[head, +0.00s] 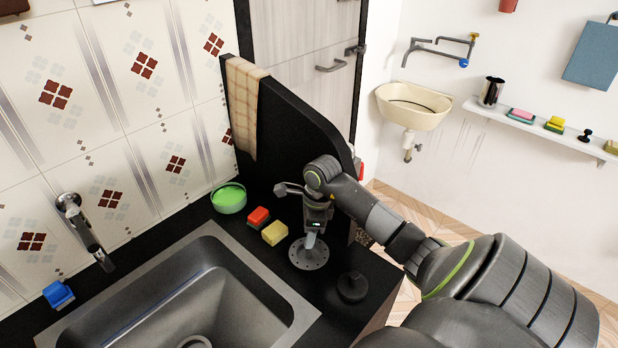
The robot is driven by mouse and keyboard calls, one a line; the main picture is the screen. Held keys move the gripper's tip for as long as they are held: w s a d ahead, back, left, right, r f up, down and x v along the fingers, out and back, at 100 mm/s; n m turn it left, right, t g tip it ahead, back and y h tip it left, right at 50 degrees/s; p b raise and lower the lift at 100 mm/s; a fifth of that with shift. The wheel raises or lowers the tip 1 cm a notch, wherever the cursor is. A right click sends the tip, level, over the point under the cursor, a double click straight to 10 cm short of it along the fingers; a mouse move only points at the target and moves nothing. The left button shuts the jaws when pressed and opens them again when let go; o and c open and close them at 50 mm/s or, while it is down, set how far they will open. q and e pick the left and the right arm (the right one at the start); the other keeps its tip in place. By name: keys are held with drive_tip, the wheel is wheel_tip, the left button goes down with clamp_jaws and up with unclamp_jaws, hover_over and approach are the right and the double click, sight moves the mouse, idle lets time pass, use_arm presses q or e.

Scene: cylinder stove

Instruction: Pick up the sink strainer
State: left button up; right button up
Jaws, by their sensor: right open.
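The sink strainer (309,256) is a round grey metal disc with small holes. It lies flat on the black counter, right of the sink. My right gripper (311,240) points down over the strainer's middle and is open. It hides part of the strainer's centre, and I cannot tell whether the fingers touch it. My left gripper is not in view.
The steel sink (210,290) is left of the strainer. A yellow sponge (275,232), a red sponge (258,217) and a green bowl (229,198) stand behind it. A black round object (352,287) is close on the right. A black partition (300,125) rises behind.

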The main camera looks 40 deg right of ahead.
drive_tip(key=f, duration=0.1)
drive_tip(key=f+p, duration=0.1)
drive_tip(key=f, duration=0.1)
drive_tip(key=shift+s+a+f, duration=0.2)
drive_tip(key=shift+s+f, duration=0.05)
drive_tip(key=shift+w+f, duration=0.1)
drive_tip(key=shift+f, duration=0.45)
clamp_jaws()
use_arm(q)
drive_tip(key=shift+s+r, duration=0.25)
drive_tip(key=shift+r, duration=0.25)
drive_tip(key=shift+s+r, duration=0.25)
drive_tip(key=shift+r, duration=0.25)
use_arm(e)
drive_tip(key=shift+r, duration=0.15)
drive_tip(key=shift+r, duration=0.35)
use_arm(q)
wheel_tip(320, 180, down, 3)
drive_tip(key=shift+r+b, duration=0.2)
drive_tip(key=shift+b, duration=0.85)
use_arm(e)
wheel_tip(320, 180, up, 9)
drive_tip(key=shift+f, duration=0.1)
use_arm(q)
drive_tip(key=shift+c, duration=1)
